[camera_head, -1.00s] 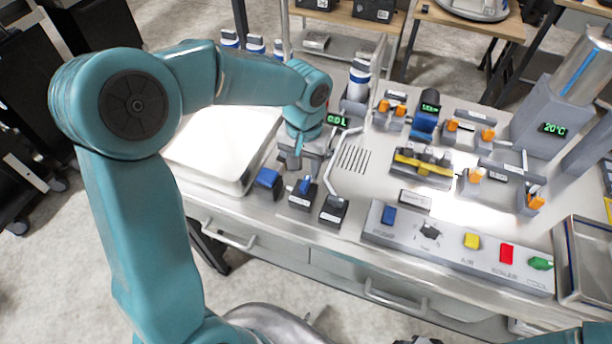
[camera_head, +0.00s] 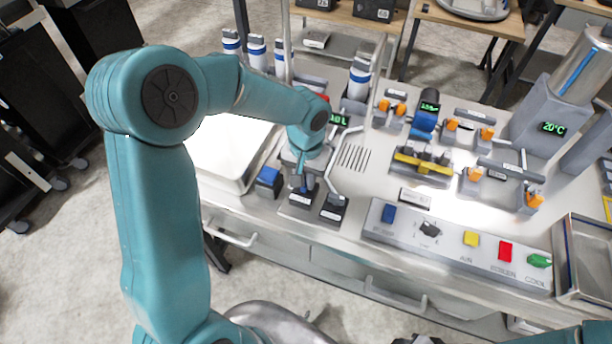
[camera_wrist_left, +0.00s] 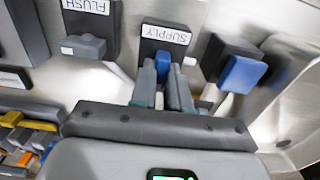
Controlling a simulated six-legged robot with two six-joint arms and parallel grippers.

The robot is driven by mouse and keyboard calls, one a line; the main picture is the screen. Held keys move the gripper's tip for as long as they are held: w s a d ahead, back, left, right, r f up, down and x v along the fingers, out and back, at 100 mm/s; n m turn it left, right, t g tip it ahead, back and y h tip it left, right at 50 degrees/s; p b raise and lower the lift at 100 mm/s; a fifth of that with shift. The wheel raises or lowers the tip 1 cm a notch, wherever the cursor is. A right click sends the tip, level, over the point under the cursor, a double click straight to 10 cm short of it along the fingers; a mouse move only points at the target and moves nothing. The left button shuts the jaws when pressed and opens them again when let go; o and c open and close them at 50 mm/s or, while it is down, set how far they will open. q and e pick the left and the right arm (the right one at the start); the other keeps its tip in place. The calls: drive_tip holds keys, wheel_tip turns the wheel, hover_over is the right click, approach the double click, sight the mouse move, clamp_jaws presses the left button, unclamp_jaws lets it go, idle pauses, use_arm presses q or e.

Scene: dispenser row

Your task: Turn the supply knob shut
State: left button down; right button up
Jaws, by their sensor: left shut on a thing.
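The supply knob is a blue lever on a dark block labelled SUPPLY (camera_wrist_left: 165,33). In the left wrist view the blue knob (camera_wrist_left: 175,72) shows between the finger tips. My left gripper (camera_head: 303,183) is over the block (camera_head: 298,199) at the front edge of the bench, its fingers shut on the knob. In the head view the fingers hide most of the knob. My right gripper is not in view; only a bit of my right arm shows at the lower right corner.
The FLUSH block (camera_head: 334,208) with a grey knob (camera_wrist_left: 83,46) stands close beside it. A blue-topped block (camera_head: 268,178) is on the other side. A bent pipe (camera_head: 335,172) rises behind. A button panel (camera_head: 455,255) lies to the right, a white tray (camera_head: 213,180) to the left.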

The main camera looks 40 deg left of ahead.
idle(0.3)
use_arm(q)
drive_tip(key=m+b, duration=0.1)
drive_tip(key=m, duration=0.7)
drive_tip(key=shift+r+m, duration=0.1)
drive_tip(key=shift+m, duration=0.2)
drive_tip(key=m, duration=0.4)
drive_tip(key=shift+m, duration=0.3)
drive_tip(key=shift+w+m+p, duration=0.1)
drive_tip(key=shift+m+p, duration=0.4)
drive_tip(key=shift+m, duration=1.8)
drive_tip(key=shift+a+r, duration=0.1)
drive_tip(key=c, duration=1.1)
unclamp_jaws()
